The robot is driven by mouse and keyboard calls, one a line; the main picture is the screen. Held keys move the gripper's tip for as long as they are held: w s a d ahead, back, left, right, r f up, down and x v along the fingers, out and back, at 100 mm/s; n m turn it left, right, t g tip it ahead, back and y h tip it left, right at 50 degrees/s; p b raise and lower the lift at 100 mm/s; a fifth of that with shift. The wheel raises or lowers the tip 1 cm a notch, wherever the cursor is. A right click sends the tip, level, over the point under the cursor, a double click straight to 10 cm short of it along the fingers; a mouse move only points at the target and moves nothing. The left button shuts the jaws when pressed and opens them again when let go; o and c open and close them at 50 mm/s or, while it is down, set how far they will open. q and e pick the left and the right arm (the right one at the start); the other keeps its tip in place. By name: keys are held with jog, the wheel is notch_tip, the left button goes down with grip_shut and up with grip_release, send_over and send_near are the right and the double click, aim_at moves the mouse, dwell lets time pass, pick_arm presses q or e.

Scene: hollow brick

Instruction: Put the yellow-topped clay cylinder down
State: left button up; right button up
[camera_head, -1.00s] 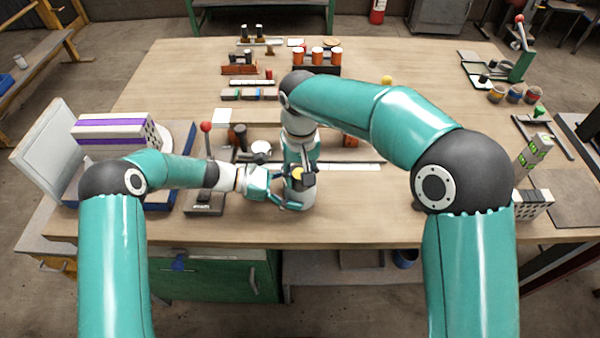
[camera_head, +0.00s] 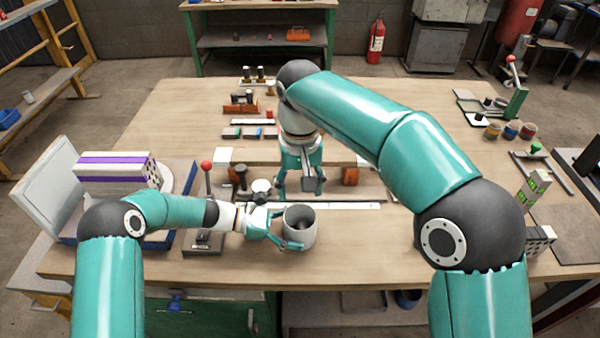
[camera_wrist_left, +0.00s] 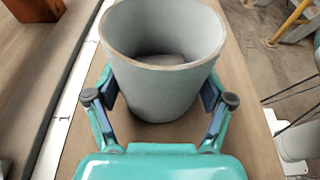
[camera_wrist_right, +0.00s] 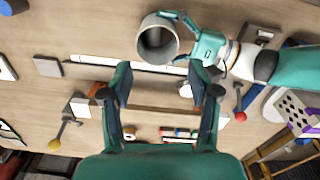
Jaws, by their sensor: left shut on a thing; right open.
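My left gripper (camera_head: 288,230) is shut on a grey hollow cylinder (camera_head: 312,228), held upright from the side near the front of the table. The left wrist view shows its two fingers on either side of the grey cylinder (camera_wrist_left: 160,90), which has a thin clay-coloured rim. Its open inside shows no yellow thing there. I cannot tell if its base touches the table. My right gripper (camera_head: 298,187) is open and empty, beyond the grey cylinder; it also shows open in the right wrist view (camera_wrist_right: 161,94). No yellow-topped clay cylinder is clearly visible.
A red-knobbed lever (camera_head: 206,178) stands left of the grey cylinder. A white strip (camera_head: 345,206) lies behind it, with an orange-brown block (camera_head: 350,176) farther back. A purple-striped block (camera_head: 118,168) stands at the left. The tabletop (camera_head: 385,240) right of the grey cylinder is clear.

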jog(key=shift+r, duration=2)
pick_arm(q)
jog(key=o, duration=0.7)
